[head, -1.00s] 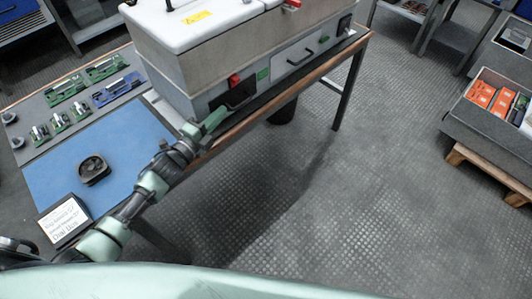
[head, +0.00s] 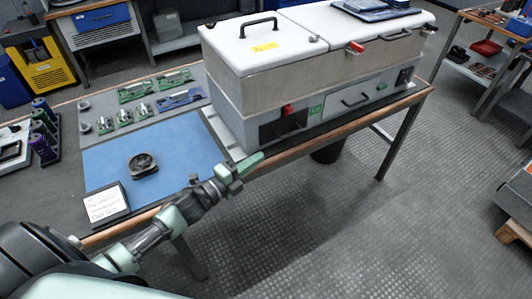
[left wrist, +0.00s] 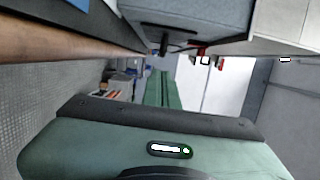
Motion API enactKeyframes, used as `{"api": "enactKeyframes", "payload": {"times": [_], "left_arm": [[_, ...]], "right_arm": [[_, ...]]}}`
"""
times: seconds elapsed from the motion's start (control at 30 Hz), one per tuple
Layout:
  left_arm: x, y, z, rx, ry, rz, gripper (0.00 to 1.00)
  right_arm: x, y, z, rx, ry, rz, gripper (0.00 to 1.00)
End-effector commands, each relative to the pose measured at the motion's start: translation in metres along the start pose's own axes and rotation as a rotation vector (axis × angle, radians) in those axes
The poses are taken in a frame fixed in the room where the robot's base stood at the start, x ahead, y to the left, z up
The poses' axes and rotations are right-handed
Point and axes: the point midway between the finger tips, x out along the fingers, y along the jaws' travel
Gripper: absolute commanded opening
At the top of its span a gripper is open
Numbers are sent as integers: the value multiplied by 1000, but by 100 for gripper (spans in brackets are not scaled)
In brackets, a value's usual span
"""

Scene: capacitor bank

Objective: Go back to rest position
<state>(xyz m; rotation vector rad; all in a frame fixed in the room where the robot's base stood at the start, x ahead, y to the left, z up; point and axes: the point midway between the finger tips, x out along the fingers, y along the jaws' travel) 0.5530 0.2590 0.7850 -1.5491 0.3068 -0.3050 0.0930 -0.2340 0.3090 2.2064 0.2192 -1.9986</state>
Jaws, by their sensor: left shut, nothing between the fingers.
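My left arm reaches in from the lower left in the head view. My left gripper (head: 250,161) is shut and empty, in front of the wooden table edge. It lies below and left of the machine's dark front panel (head: 268,131), apart from it in the picture. In the left wrist view its green fingers (left wrist: 163,88) lie side by side with nothing between them. My right gripper is not in view.
A white-lidded machine (head: 300,65) stands on the table. Left of it are a blue mat (head: 110,165) with a round black part (head: 142,164), a small sign (head: 106,203) and green and blue holders (head: 180,97). Open floor (head: 370,220) lies to the right.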

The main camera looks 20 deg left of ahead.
Motion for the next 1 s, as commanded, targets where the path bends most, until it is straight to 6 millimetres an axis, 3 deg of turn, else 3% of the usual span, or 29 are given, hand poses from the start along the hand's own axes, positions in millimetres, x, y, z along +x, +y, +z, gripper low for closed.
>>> {"api": "enactKeyframes", "payload": {"times": [0.2,0.57,0.77,1.0], "left_arm": [[-24,1,0,-1,0,1,0],[-28,4,-3,-79,-53,36,0],[-43,26,-16,-419,-286,194,0],[-102,56,-55,-901,-631,435,0]], "right_arm": [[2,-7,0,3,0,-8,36],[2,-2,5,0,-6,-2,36],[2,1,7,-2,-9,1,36],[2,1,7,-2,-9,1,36]]}}
